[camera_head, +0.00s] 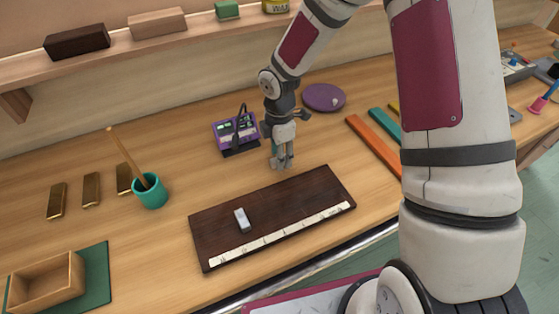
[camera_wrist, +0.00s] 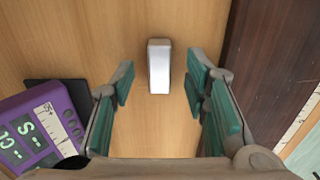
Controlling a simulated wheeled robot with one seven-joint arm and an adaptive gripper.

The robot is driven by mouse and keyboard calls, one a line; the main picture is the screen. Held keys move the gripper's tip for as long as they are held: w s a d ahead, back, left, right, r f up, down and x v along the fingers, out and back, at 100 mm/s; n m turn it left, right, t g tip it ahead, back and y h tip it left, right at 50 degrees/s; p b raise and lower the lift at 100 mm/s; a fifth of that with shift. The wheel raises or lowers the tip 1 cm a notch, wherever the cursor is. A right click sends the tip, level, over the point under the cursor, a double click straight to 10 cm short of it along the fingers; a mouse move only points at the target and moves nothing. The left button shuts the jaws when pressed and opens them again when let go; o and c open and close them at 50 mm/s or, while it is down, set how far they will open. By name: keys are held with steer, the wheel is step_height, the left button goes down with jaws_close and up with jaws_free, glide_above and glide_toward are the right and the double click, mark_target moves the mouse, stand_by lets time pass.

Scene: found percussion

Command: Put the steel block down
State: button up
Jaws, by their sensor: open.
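A silver steel block (camera_wrist: 159,66) is on the bare wooden bench in the wrist view, lying between the lines of my fingers with clear space on both sides. My gripper (camera_wrist: 160,88) is open, its teal-padded fingers apart and not touching the block. In the head view my gripper (camera_head: 282,163) points down at the bench, between a purple device and a dark board; the block beneath it cannot be made out there. A separate small grey block (camera_head: 242,220) lies on the dark board (camera_head: 310,195).
The purple device (camera_head: 235,132), also in the wrist view (camera_wrist: 38,130), stands close on the left. A teal cup (camera_head: 151,193) holds a stick. Brass bars (camera_head: 91,190) lie at left, a purple disc (camera_head: 323,97) behind, and an orange bar (camera_head: 373,145) at right.

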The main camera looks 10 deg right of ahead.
steer(key=shift+f, duration=0.6)
jaws_close()
